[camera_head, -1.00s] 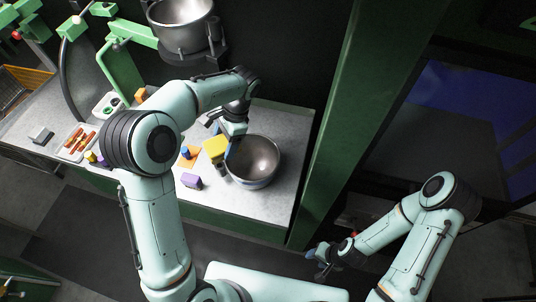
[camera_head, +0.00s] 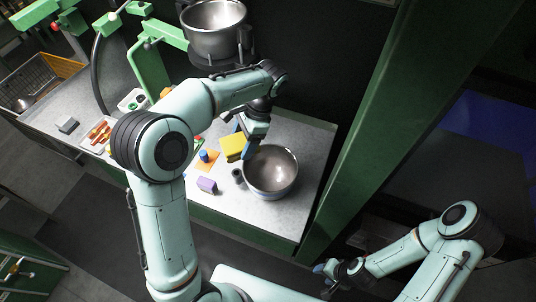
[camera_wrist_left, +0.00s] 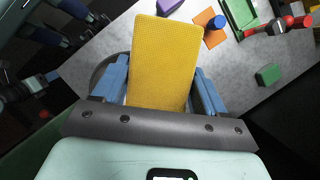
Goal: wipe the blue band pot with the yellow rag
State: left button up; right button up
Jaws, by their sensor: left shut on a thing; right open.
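My left gripper (camera_head: 246,145) is shut on the yellow rag (camera_head: 233,147). In the left wrist view the rag (camera_wrist_left: 165,60) is a flat textured yellow piece between the two blue fingers. The gripper is at the upper left rim of a steel pot (camera_head: 271,170) on the counter. Light blue shows low on this pot's outside. Whether the rag touches the pot cannot be told. In the wrist view a dark curved edge shows behind the left finger. My right gripper (camera_head: 333,272) is open and empty, low in the head view, away from the counter.
Another steel pot (camera_head: 214,30) sits in a raised holder at the back. A purple block (camera_head: 207,185), a dark cylinder (camera_head: 237,175), an orange sheet with a blue piece (camera_head: 206,160), and a tray (camera_head: 97,134) are on the counter (camera_head: 262,221). A green post (camera_head: 365,115) stands to the right.

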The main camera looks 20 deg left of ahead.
pick_arm(q)
jog(key=shift+r, duration=2.6)
